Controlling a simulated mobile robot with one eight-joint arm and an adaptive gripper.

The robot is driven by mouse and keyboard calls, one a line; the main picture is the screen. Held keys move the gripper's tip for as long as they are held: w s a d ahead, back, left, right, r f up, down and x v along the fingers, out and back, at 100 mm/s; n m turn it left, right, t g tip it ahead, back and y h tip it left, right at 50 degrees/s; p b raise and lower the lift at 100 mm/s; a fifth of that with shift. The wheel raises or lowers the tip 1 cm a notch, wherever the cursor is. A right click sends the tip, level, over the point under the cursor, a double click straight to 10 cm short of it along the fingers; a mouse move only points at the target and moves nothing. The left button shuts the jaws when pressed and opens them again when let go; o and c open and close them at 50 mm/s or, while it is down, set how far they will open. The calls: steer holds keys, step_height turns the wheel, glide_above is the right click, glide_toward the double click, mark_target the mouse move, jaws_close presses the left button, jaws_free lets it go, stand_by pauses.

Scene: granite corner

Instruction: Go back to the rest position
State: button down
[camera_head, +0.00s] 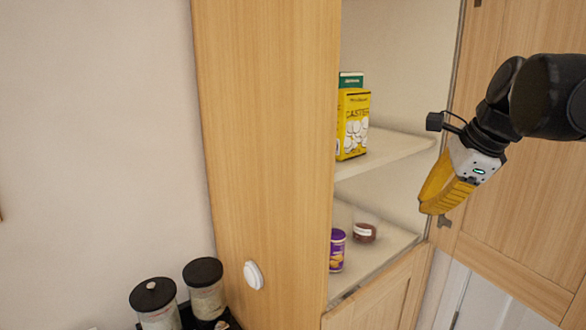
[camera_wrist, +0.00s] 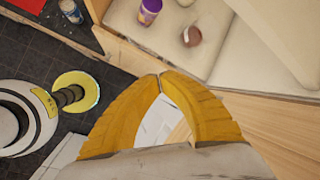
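My gripper (camera_head: 430,208) has yellow fingers and hangs in the air in front of the open cupboard, at the right of the head view. In the wrist view the fingertips (camera_wrist: 160,75) meet, with nothing held between them. Only the floor and pale surfaces show through the gap behind the tips. The gripper is apart from the shelves and the goods.
The open cupboard door (camera_head: 525,215) stands behind my arm. A yellow box (camera_head: 352,125) and a green box (camera_head: 351,79) stand on the upper shelf (camera_head: 400,147). A purple jar (camera_head: 337,252) and a brown jar (camera_head: 364,233) stand below. Black-lidded jars (camera_head: 205,290) stand left.

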steer(key=s+a+f+n+b, duration=0.2)
steer(key=s+f+n+b, duration=0.3)
steer(key=f, duration=1.1)
steer(key=s+a+f+n+t+h+b, duration=0.1)
steer(key=s+a+f+n+b, duration=0.2)
steer(key=s+f+n+b, duration=0.3)
steer(key=s+a+f+n+t+h+b, duration=0.1)
steer(key=s+f+n+b, duration=0.4)
steer(key=f, duration=2.1)
steer(key=a+n+b, duration=0.1)
steer(key=n+b, duration=0.3)
steer(key=b, duration=0.4)
steer(key=shift+s+a+f+b, duration=0.15)
steer(key=shift+s+f+b, duration=0.15)
steer(key=shift+s+f, duration=0.1)
